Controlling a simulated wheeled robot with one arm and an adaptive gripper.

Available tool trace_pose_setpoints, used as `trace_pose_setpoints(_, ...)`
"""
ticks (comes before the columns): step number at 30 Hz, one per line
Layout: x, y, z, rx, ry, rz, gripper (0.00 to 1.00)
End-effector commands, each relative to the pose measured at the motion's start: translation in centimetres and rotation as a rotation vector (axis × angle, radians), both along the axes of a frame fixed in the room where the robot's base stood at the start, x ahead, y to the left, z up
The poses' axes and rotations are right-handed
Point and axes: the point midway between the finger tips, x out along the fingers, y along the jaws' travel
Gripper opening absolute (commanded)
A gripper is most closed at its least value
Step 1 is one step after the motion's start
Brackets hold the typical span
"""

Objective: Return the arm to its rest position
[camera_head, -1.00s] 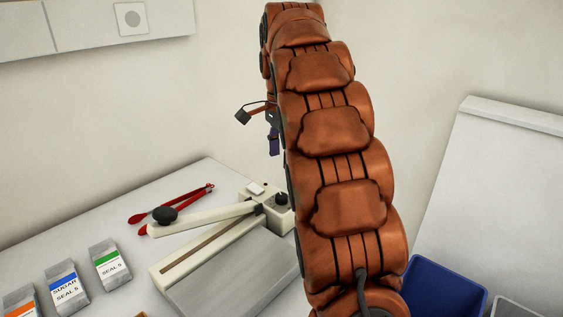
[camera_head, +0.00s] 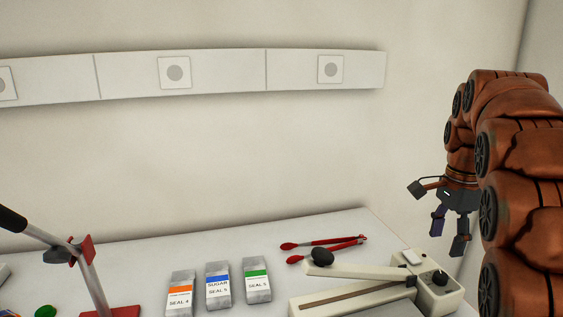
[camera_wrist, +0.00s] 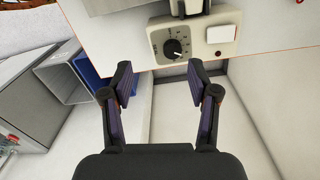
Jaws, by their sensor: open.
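My gripper (camera_head: 448,227) hangs from my brown segmented arm at the right of the head view, above and behind the right end of the bench sealer. In the wrist view my gripper (camera_wrist: 163,97) shows two dark fingers with purple pads spread wide apart, with nothing between them. The sealer (camera_head: 437,291) is cream coloured, with a long lever ending in a black knob. Its end with a dial (camera_wrist: 192,45) lies beyond the fingertips in the wrist view. The gripper touches nothing that I can see.
Red tongs (camera_head: 325,246) lie behind the sealer. Three labelled pouches (camera_head: 218,287) stand left of it. A red-based stand (camera_head: 95,275) is at the left. A blue bin (camera_wrist: 92,72) and grey containers (camera_wrist: 62,75) sit beside the table. A white panel strip (camera_head: 215,72) crosses the wall.

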Motion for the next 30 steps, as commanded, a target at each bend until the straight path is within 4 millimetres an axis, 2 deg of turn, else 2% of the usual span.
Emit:
trace_pose_setpoints(3, -2.1, 2.7, -0.3, 0.008, 0.012, 0.134, 0.60)
trace_pose_setpoints(8, -5.1, 5.7, -1.2, 0.018, 0.023, 0.317, 0.60)
trace_pose_setpoints(15, -10.5, 9.9, -3.4, 0.044, 0.049, 0.602, 0.60)
trace_pose_setpoints(20, -14.3, 12.3, -5.1, 0.058, 0.059, 0.801, 0.60)
trace_pose_setpoints(30, -23.5, 16.3, -9.7, 0.101, 0.091, 1.237, 0.60)
